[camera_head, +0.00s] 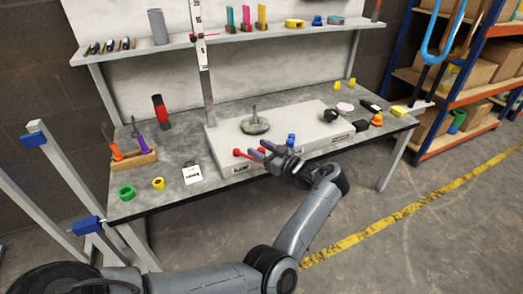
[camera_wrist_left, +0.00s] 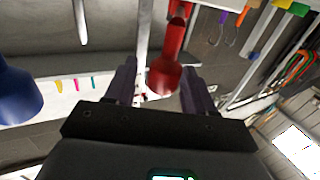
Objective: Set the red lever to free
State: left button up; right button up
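The red lever (camera_head: 237,152) is at the front left of a pale raised panel (camera_head: 225,137) on the workbench. It shows large in the left wrist view (camera_wrist_left: 168,70), with its thick end toward the camera, in the gap between my fingers. My left gripper (camera_head: 261,153) is at the panel's front edge beside the red lever, its dark purple fingers apart. In the wrist view the left gripper (camera_wrist_left: 158,80) is open, and contact with the lever cannot be made out. A blue lever (camera_head: 291,138) stands just right of the gripper. My right gripper is not in view.
A domed part with an upright handle (camera_head: 255,126) and a black knob (camera_head: 330,115) sit on the panel. A tool rack (camera_head: 132,162), green ring (camera_head: 127,192) and white card (camera_head: 192,174) lie to the left. A post (camera_head: 203,85) stands behind. A shelf (camera_head: 130,50) runs above.

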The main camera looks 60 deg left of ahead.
pick_arm(q)
jog(key=shift+w+d, duration=0.1)
jog(key=shift+d, duration=0.35)
jog(key=v, duration=1)
jog(key=shift+p, duration=0.35)
jog(key=shift+a, duration=0.1)
